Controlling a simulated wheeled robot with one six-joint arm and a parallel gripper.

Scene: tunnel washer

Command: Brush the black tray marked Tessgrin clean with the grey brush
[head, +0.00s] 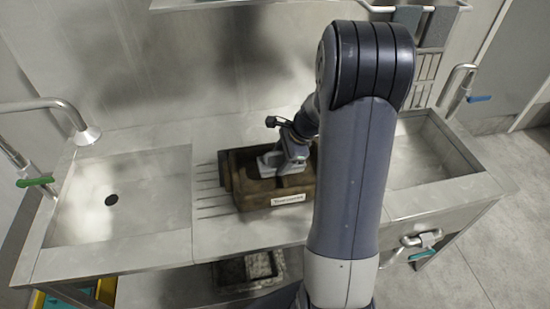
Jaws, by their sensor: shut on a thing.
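A dark tray (243,195) with a brownish coating stands on the drainboard between two sinks. A white label (288,199) is on its front side; its lettering is too small to read for sure. A grey brush (268,161) is at the top of the tray, towards its middle. My gripper (288,160) is shut on the brush from above. Whether the bristles touch the tray is hidden. My arm covers the tray's right end.
The left sink (120,195) is empty, with a tap (60,103) on its left. The right sink (425,150) has a tap (460,85) behind it. A shelf (240,3) runs above, with grey cloths (438,25) at its right. Another dark tray (232,271) lies below the counter.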

